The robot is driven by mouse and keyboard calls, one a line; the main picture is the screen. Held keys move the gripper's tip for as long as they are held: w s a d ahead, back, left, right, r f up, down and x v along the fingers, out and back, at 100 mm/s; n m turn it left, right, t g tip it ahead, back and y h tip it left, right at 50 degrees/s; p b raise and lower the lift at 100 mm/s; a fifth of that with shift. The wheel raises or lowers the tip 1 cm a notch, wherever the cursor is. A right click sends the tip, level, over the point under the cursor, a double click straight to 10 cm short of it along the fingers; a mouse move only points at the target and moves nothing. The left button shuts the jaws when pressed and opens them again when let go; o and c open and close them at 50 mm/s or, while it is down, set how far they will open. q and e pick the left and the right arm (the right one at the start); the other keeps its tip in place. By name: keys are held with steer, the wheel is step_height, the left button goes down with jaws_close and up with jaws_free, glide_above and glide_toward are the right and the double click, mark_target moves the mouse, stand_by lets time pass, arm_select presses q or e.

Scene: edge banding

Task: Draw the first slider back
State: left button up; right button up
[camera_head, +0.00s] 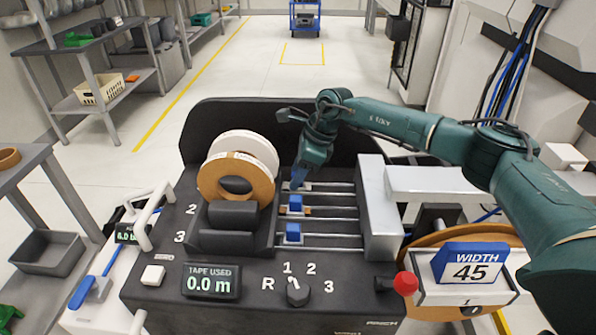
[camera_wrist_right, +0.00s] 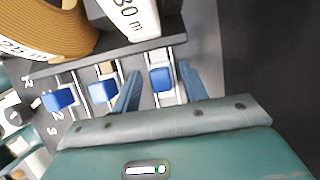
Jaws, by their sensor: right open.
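The first slider, a blue block (camera_wrist_right: 160,79) on pale rails, sits between the two fingers of my open right gripper (camera_wrist_right: 160,88) in the right wrist view. Small gaps seem to show beside it; contact cannot be told. In the head view my right gripper (camera_head: 300,180) reaches down over the farthest rail and largely hides this slider. The second slider (camera_head: 295,203) and third slider (camera_head: 293,233) are blue blocks on the nearer rails, near their left ends. They also show left of the gripper in the wrist view. My left gripper is not in view.
A white tape roll (camera_head: 243,143) and a tan roll (camera_head: 236,181) stand just left of the rails. A grey block (camera_head: 378,210) closes the rails' right end. A display (camera_head: 212,282) reads 0.0 m. A width sign (camera_head: 470,263) reads 45. The rails right of the sliders are clear.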

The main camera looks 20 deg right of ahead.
steer(key=v, duration=1.3)
steer(key=shift+r, duration=0.1)
